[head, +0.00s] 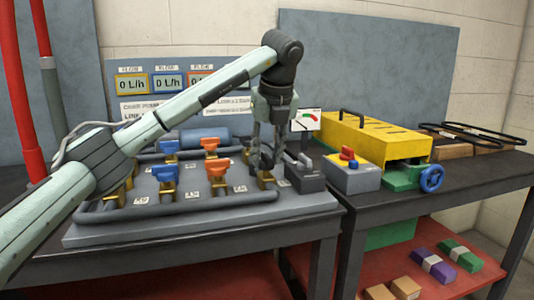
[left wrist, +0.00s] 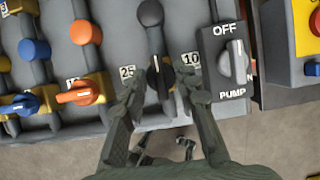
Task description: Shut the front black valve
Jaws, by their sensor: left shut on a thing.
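The front black valve (left wrist: 159,78) is in the middle of the left wrist view, its handle lying roughly along its pipe. My left gripper (left wrist: 163,93) has a finger on each side of this handle and is shut on it. In the head view, my left gripper (head: 265,165) reaches down from above onto the right part of the valve board, and its fingers hide most of the handle. A back black valve (left wrist: 150,14) stands on the same pipe, farther from me. My right gripper is not in view.
The pump switch box (left wrist: 228,62), reading OFF, stands close to the right finger. Front orange (left wrist: 80,93) and blue (left wrist: 20,105) valves are to the left. A box with a red and yellow knob (head: 348,172) and a yellow case (head: 375,138) stand farther right.

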